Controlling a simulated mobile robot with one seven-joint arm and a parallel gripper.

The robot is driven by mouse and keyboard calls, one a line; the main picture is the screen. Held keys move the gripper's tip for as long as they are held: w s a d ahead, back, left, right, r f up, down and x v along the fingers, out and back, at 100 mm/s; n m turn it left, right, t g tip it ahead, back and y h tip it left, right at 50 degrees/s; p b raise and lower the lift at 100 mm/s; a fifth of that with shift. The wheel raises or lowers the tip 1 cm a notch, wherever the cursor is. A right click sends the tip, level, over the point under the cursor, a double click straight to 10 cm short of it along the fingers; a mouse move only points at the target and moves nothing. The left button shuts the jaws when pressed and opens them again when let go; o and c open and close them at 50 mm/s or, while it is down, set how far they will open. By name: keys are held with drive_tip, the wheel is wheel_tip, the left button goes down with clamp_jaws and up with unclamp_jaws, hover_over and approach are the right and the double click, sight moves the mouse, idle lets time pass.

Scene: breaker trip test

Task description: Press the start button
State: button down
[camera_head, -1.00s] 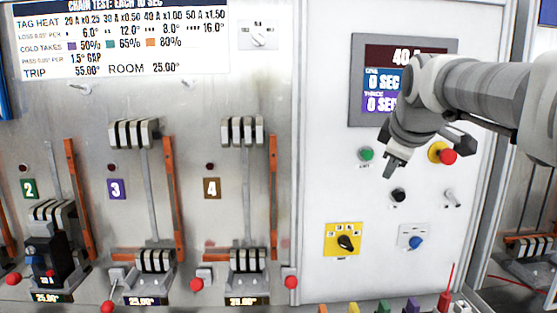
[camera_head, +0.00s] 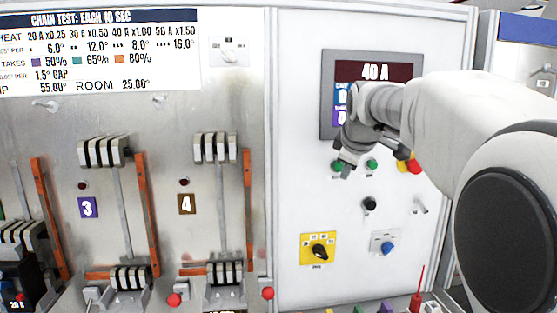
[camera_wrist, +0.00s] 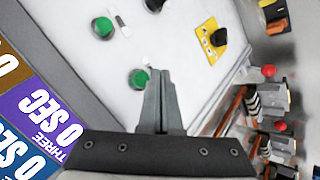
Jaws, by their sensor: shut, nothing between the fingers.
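Two green buttons sit side by side on the white control panel (camera_head: 290,130), below the display. The left green button (camera_head: 336,167) is partly beside my fingertips, and the right green button (camera_head: 371,165) shows clear. Their labels are too small to read, so I cannot tell which is start. My gripper (camera_head: 346,171) is shut and empty, pointing at the panel by the left green button. In the wrist view the shut fingertips (camera_wrist: 160,74) are right beside one green button (camera_wrist: 138,78); the other green button (camera_wrist: 103,27) is farther up. I cannot tell whether the fingers touch the panel.
My arm partly hides the display (camera_head: 375,70), which reads 40 A. A red mushroom button (camera_head: 415,167) on yellow is at the right. Breaker levers fill the left.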

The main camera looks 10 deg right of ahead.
sight(339, 172)
drive_tip(key=shift+w, duration=0.7)
drive_tip(key=shift+w+p, duration=0.1)
drive_tip(key=shift+p, duration=0.2)
idle(1.3)
drive_tip(key=shift+w, duration=0.3)
drive_tip(key=shift+w+p, duration=0.45)
drive_tip(key=shift+w, duration=0.1)
idle(0.7)
drive_tip(key=shift+s, duration=0.15)
drive_tip(key=shift+s+b, duration=0.55)
drive_tip(key=shift+s, duration=0.25)
drive_tip(key=shift+s+f, duration=0.1)
